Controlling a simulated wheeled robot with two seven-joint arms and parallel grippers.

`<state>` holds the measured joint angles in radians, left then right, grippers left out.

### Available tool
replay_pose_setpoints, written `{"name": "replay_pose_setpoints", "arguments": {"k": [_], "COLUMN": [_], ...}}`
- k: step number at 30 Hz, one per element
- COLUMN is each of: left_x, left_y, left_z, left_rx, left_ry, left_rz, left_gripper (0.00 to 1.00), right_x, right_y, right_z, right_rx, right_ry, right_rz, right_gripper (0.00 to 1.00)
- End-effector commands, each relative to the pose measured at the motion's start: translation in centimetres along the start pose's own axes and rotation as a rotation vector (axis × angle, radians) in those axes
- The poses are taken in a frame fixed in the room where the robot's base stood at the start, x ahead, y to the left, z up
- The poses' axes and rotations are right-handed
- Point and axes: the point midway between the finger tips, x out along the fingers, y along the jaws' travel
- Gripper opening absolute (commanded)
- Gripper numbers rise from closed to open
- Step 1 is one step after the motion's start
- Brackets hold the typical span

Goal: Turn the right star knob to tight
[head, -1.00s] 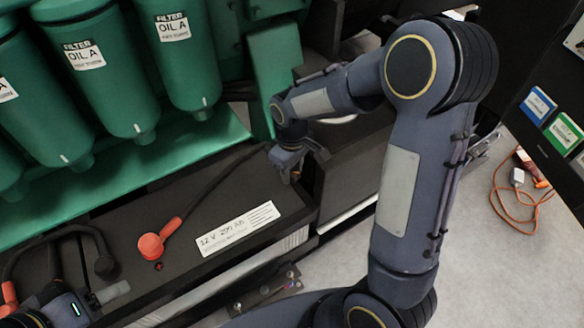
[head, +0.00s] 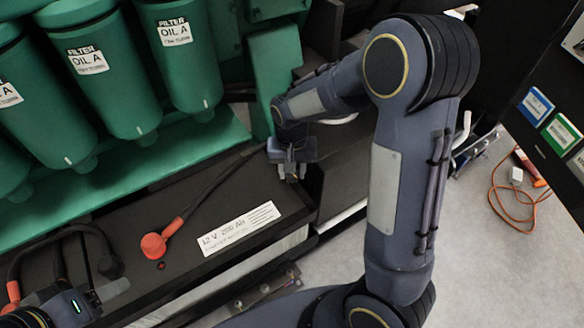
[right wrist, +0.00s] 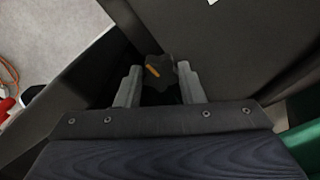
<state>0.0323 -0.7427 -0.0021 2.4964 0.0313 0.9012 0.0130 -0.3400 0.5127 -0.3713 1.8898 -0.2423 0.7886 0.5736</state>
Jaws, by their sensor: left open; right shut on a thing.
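The right star knob (right wrist: 157,72) is black with an orange pointer mark and shows in the right wrist view, between the two grey fingers of my right gripper (right wrist: 158,85). The fingers are shut on its sides. The orange mark lies slantwise. In the head view my right gripper (head: 290,172) is at the right end of the black battery box, and the knob cannot be made out there. My left gripper (head: 108,290) is open at the lower left corner of the head view, only partly in view.
A black battery (head: 150,285) with a white label (head: 238,228) and a red terminal cap (head: 153,246) lies left of my right gripper. Green oil filters (head: 115,85) stand behind it. An orange cable (head: 517,205) lies on the floor at right.

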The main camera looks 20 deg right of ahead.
Motion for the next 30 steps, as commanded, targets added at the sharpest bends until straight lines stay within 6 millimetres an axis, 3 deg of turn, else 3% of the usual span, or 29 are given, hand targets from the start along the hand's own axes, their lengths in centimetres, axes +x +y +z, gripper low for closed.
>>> {"name": "replay_pose_setpoints", "arguments": {"k": [9, 24, 25, 30], "left_x": [-0.26, -0.27, -0.27, -0.26], "left_y": [0.12, 0.12, 0.12, 0.12], "left_z": [-0.13, -0.13, -0.14, -0.13], "left_rx": [0.0, 0.0, 0.0, 0.0], "left_ry": [0.0, 0.0, 0.0, 0.0], "left_rz": [0.0, 0.0, 0.0, 0.0], "left_gripper": [0.6, 0.6, 0.6, 0.6], "right_x": [-0.15, -0.12, -0.12, -0.08], "right_y": [-0.04, -0.03, -0.03, -0.01], "right_z": [-0.13, -0.13, -0.13, -0.08], "right_rx": [0.103, 0.12, 0.119, 0.118], "right_ry": [0.004, 0.004, 0.004, 0.002], "right_rz": [-0.002, -0.002, -0.002, -0.002], "right_gripper": [0.12, 0.12, 0.39, 0.57]}}
